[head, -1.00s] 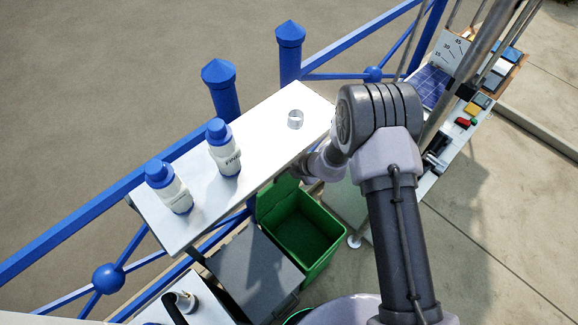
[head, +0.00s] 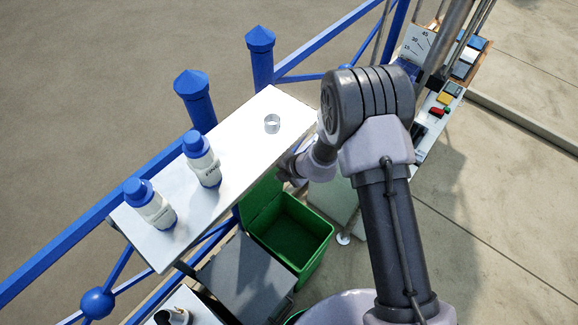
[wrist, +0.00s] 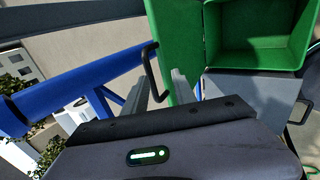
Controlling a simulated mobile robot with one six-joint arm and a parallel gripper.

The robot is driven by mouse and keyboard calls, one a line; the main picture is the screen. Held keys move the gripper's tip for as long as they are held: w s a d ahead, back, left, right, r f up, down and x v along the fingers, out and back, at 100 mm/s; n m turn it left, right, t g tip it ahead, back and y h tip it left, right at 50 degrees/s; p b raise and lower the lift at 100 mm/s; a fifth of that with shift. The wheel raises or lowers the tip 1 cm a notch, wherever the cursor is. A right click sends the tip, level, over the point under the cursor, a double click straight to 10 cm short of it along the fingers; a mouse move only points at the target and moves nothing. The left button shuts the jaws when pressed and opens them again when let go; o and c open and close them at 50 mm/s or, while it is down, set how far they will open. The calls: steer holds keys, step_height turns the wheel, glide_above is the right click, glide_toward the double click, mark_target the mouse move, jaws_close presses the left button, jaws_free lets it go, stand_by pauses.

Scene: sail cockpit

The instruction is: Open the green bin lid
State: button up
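The green bin (head: 318,231) stands open below the white shelf in the head view, and its empty inside shows. Its green lid (head: 262,203) is swung up on the side toward the shelf, partly hidden under the shelf edge. In the wrist view the lid (wrist: 176,45) stands beside the open bin (wrist: 258,32), with a black handle (wrist: 147,66) on its outer face. My gripper (wrist: 161,85) is open, its two grey fingers apart. The handle's lower end appears between them; contact cannot be told. In the head view the fingertips are hidden.
The shelf (head: 232,150) holds two blue-capped bottles (head: 151,205) (head: 202,160) and a small metal ring (head: 272,124). A grey-lidded box (head: 246,275) stands left of the bin. Blue railing (head: 75,230) runs behind. Open floor (head: 480,220) lies at right.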

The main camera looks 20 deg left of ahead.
steer(key=p+v, duration=0.1)
steer(key=v, duration=1.2)
steer(key=shift+s+d+r+p, duration=0.15)
steer(key=shift+d+r+p, duration=0.05)
steer(key=shift+p, duration=0.2)
